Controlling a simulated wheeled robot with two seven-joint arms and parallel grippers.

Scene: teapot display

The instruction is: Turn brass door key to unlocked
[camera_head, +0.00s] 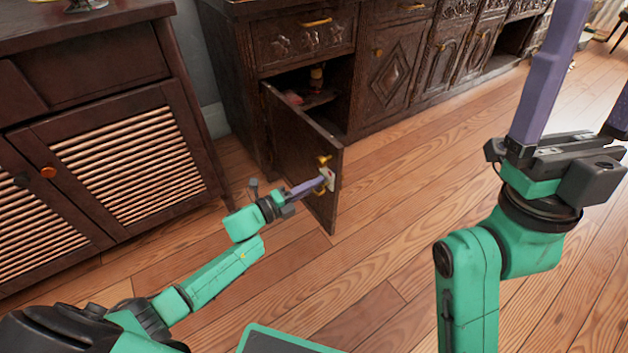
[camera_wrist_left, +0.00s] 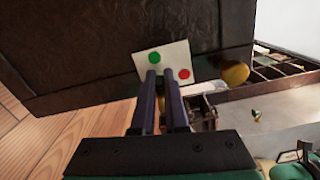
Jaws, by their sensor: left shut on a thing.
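The cabinet door (camera_head: 300,155) stands swung open, and it fills the upper left of the left wrist view (camera_wrist_left: 90,50). A small white plate (camera_head: 331,180) sits on it; in the left wrist view the plate (camera_wrist_left: 171,60) has a green dot at left and a red dot at right. My left gripper (camera_head: 321,183) reaches the plate from the left, its purple fingers (camera_wrist_left: 161,77) close together at the plate's lower edge, between the dots. It is shut on the brass door key, which the fingers hide. My right gripper (camera_head: 590,75) is raised at right, fingers apart and empty.
A brass knob (camera_head: 323,160) is just above the plate; a yellow knob also shows in the left wrist view (camera_wrist_left: 235,75). The dark carved cabinet (camera_head: 300,45) stands behind the door. A louvred cabinet (camera_head: 110,150) is at left. The wooden floor (camera_head: 420,170) right of the door is clear.

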